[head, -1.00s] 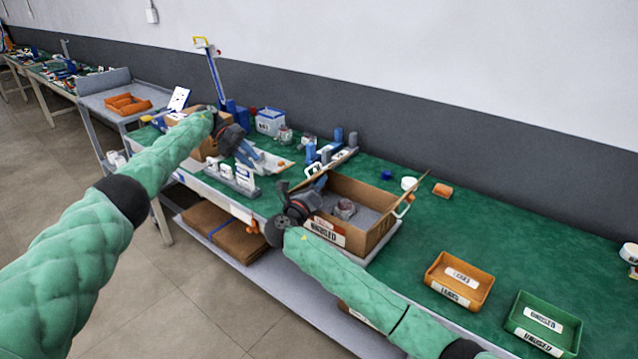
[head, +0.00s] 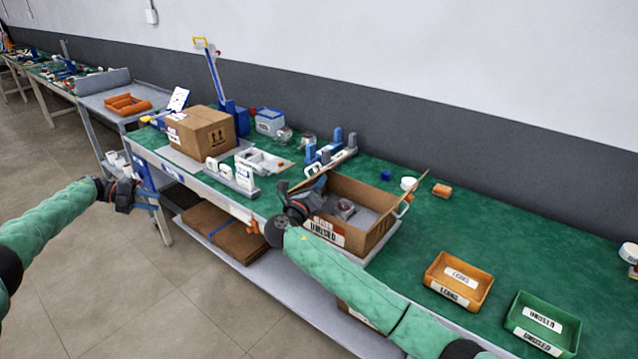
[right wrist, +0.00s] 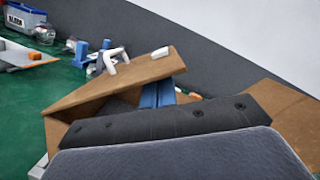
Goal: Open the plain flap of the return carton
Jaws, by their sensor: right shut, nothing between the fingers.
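An open brown carton (head: 375,239) stands in the middle of the bench with a small metal-and-clear part inside. An UNUSED label shows on its front. One flap (head: 418,190) stands up at its right end. My right gripper (head: 318,186) is shut and empty at the carton's left end. In the right wrist view its blue fingers (right wrist: 158,94) are beside a raised brown flap (right wrist: 118,82); I cannot tell whether they touch. A closed carton (head: 205,133) with printed arrows sits further left. My left gripper (head: 148,198) is off the bench's left front; its opening is unclear.
An orange LEAKS tray (head: 478,293) and a green UNUSED tray (head: 518,327) stand at the right. White containers and a blue stand (head: 237,118) are behind and left.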

